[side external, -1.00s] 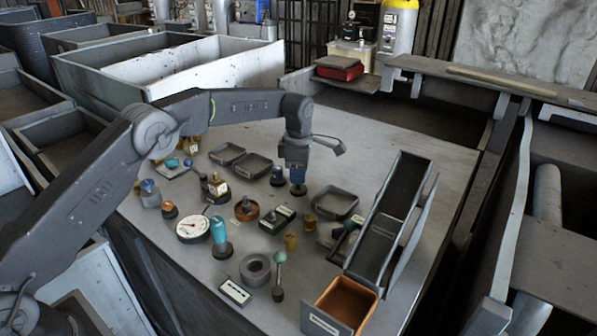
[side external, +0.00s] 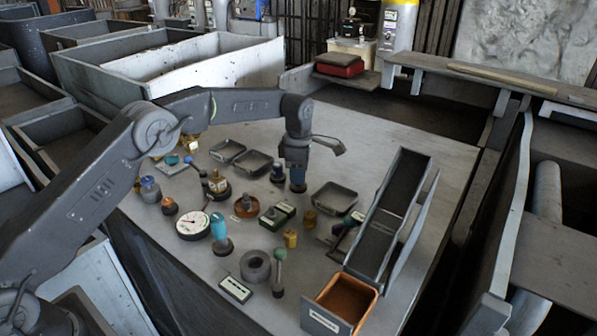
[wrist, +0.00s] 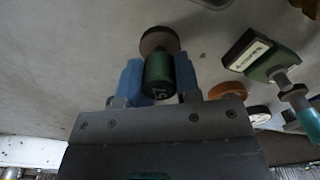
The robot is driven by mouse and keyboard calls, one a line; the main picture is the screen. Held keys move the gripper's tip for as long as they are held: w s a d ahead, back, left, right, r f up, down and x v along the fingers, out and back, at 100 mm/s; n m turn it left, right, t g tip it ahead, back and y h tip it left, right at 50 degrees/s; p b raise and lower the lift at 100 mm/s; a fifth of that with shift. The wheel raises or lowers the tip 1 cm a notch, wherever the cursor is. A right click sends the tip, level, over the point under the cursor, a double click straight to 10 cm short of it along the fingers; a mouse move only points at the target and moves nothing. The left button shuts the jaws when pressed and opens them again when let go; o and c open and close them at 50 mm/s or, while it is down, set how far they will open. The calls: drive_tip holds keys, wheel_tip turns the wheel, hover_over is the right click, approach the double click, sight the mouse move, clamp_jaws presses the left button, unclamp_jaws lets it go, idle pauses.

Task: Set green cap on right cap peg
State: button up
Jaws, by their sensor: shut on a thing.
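The green cap (wrist: 158,72), a dark green cylinder with white marking on its side, is between the two blue fingers of my gripper (wrist: 157,82) in the wrist view. The fingers are shut on it. A round brownish-grey base (wrist: 158,40) shows just beyond the cap's far end. In the side view my gripper (side external: 297,175) points down directly over a dark round base (side external: 298,188), and its fingers hide the cap. A second dark base with a blue top (side external: 278,172) stands just to the left. I cannot tell whether the cap is seated on a peg.
Shallow grey trays (side external: 334,197) lie behind and right of my gripper. A green block with a label (side external: 277,215) and several small fittings stand in front. A sloped grey chute (side external: 392,215) with an orange-brown bin (side external: 345,298) stands at the right.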

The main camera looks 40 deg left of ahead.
drive_tip(key=shift+f, duration=1)
drive_tip(key=o, duration=1.5)
drive_tip(key=shift+r, duration=3.75)
